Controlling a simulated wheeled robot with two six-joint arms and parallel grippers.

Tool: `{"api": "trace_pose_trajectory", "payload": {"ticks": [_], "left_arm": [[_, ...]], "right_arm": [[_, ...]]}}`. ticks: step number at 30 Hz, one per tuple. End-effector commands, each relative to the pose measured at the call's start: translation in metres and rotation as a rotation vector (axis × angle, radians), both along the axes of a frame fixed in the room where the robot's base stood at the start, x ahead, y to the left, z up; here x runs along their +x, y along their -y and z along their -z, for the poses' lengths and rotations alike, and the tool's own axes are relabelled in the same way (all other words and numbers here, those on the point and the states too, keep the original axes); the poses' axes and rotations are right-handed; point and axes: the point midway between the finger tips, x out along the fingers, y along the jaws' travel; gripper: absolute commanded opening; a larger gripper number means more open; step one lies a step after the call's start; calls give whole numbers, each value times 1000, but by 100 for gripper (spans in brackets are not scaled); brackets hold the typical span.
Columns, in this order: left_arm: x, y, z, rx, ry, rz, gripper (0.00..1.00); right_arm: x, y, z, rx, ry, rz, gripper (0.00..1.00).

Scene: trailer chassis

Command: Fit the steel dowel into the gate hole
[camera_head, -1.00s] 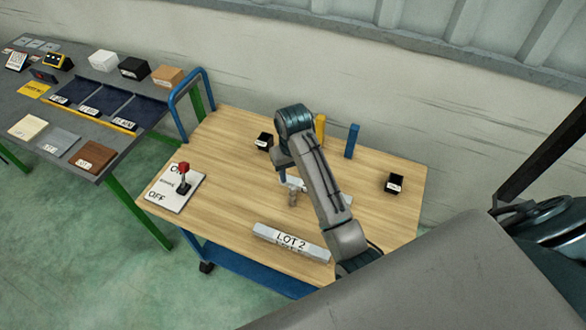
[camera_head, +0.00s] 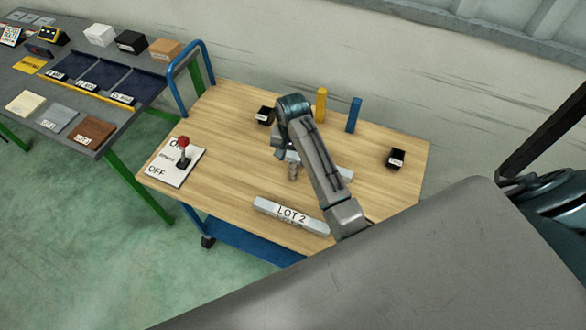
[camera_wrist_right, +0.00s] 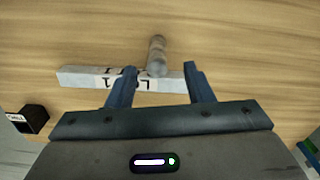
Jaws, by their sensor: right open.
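The steel dowel (camera_head: 293,172) is a short grey cylinder on the wooden table top; it also shows in the right wrist view (camera_wrist_right: 157,52). My right gripper (camera_wrist_right: 159,69) is open, with its two blue fingers spread and the dowel between and just beyond their tips, not gripped. A pale bar marked LOT 1 (camera_wrist_right: 85,77) lies behind the fingers and is partly covered by my arm in the head view. A pale bar marked LOT 2 (camera_head: 291,214) lies nearer the front edge. I cannot make out the gate hole. My left gripper is not in view.
A yellow post (camera_head: 321,104) and a blue post (camera_head: 353,115) stand at the back. Small black boxes sit at back left (camera_head: 265,116) and right (camera_head: 396,158). A red-knobbed ON/OFF switch (camera_head: 184,152) stands at left. A grey side table (camera_head: 62,88) holds trays and boxes.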

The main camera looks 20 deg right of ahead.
Motion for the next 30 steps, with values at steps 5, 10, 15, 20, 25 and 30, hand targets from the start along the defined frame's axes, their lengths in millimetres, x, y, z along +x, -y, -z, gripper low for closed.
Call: {"api": "trace_pose_trajectory", "payload": {"ticks": [5,10,15,20,25,30], "left_arm": [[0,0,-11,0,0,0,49],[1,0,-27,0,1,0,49],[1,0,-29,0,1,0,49],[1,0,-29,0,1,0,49],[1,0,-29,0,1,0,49],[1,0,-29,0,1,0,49]], "right_arm": [[-2,1,11,0,-5,-1,47],[-5,1,36,0,-4,-1,47],[-4,1,54,0,-1,-1,47],[-4,1,56,0,0,-1,47],[-3,1,56,0,0,-1,29],[-3,1,56,0,0,-1,0]]}}
